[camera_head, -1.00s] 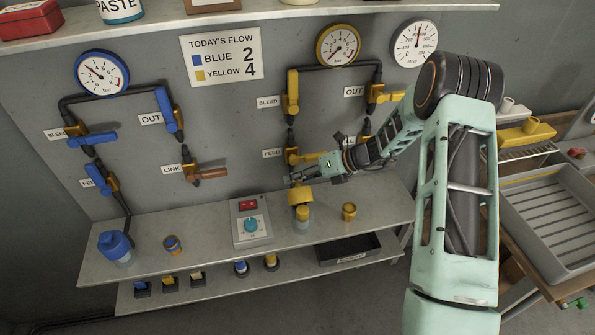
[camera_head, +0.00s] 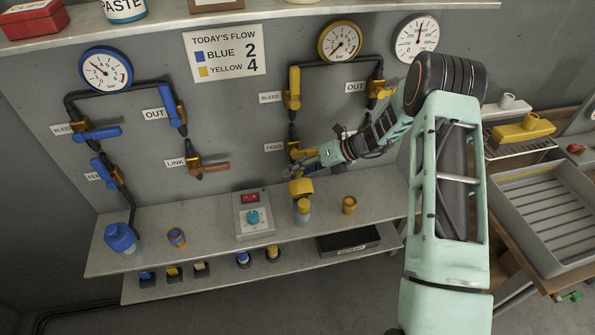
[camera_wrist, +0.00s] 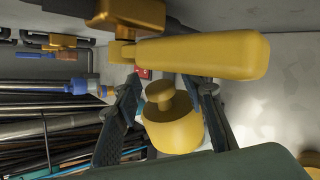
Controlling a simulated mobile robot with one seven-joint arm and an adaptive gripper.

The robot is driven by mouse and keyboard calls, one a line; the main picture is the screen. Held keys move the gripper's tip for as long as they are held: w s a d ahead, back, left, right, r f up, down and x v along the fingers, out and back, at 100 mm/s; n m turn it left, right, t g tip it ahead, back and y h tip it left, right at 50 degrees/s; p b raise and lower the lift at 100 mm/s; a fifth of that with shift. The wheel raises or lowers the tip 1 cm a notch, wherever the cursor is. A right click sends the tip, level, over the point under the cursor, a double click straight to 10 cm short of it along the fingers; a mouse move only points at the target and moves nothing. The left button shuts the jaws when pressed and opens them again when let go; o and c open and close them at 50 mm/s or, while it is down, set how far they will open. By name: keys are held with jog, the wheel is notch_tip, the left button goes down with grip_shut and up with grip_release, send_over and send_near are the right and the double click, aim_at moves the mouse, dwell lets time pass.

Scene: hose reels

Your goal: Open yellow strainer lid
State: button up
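The yellow strainer lid (camera_head: 301,187) is a rounded yellow piece above the shelf, under the yellow FEED valve. In the wrist view, the lid (camera_wrist: 175,132) shows a round knob on top. My gripper (camera_head: 303,169) is close above the lid in the head view. In the wrist view, my gripper (camera_wrist: 166,84) has its two dark fingers apart, one on each side of the knob. A gap shows between knob and fingers; I cannot tell whether either touches the lid.
A yellow valve handle (camera_wrist: 205,57) crosses close above the fingers. A grey control box (camera_head: 254,216) stands left of the strainer, and a small yellow cup (camera_head: 349,205) stands to its right. Blue-side pipes and a blue strainer (camera_head: 120,237) are further left.

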jog(key=v, duration=1.2)
jog(key=shift+a, duration=0.1)
